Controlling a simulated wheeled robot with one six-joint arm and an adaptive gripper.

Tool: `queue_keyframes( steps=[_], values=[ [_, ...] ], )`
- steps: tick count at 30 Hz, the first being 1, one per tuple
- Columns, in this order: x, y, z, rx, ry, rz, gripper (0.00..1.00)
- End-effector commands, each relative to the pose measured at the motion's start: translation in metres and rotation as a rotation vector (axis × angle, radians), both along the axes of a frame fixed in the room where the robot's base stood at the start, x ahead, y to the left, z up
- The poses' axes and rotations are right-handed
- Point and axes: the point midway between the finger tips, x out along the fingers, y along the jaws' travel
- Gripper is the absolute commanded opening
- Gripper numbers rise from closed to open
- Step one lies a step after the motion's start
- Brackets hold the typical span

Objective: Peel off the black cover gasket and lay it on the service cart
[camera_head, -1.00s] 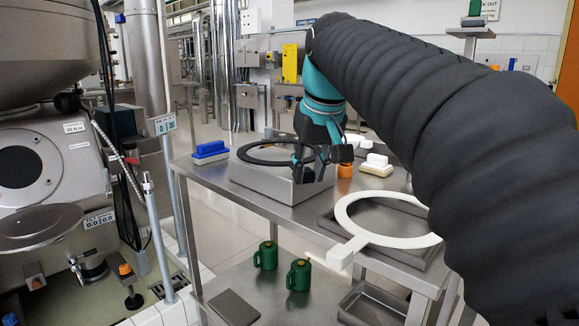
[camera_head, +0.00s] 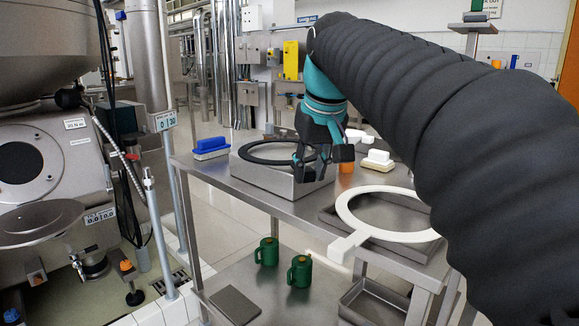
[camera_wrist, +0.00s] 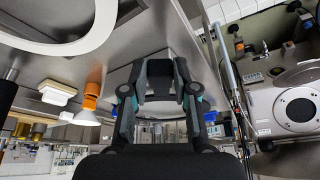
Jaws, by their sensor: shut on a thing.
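The black cover gasket (camera_head: 243,153), a thin dark ring, lies flat over the raised metal box (camera_head: 262,178) on the service cart (camera_head: 225,182). My gripper (camera_head: 308,172) is at the ring's right edge, pointing down, shut on the gasket. The dark fingers hide the gripped part of the ring.
A white ring with a tab (camera_head: 350,240) lies over a shallow tray (camera_head: 330,222) at the cart's right. A blue brush (camera_head: 211,146), a white brush (camera_head: 377,158) and an orange item (camera_head: 347,160) stand nearby. Green mugs (camera_head: 299,272) stand on the lower shelf.

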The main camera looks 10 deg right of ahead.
Motion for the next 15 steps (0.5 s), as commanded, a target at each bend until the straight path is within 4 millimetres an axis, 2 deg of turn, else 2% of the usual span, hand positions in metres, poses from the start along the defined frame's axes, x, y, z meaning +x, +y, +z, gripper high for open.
queue_keyframes(
  steps=[5, 6, 8, 9, 15],
  values=[
    [-0.0001, 0.0000, -0.0026, 0.000, 0.000, 0.000, 0.00],
    [0.0000, 0.0000, -0.0020, 0.000, -0.001, 0.000, 0.38],
    [0.0000, 0.0000, -0.0020, 0.000, -0.001, 0.000, 0.53],
    [-0.0001, 0.0000, -0.0019, 0.000, -0.001, 0.000, 0.57],
    [0.0001, 0.0000, -0.0019, 0.000, 0.000, 0.000, 0.57]
  ],
)
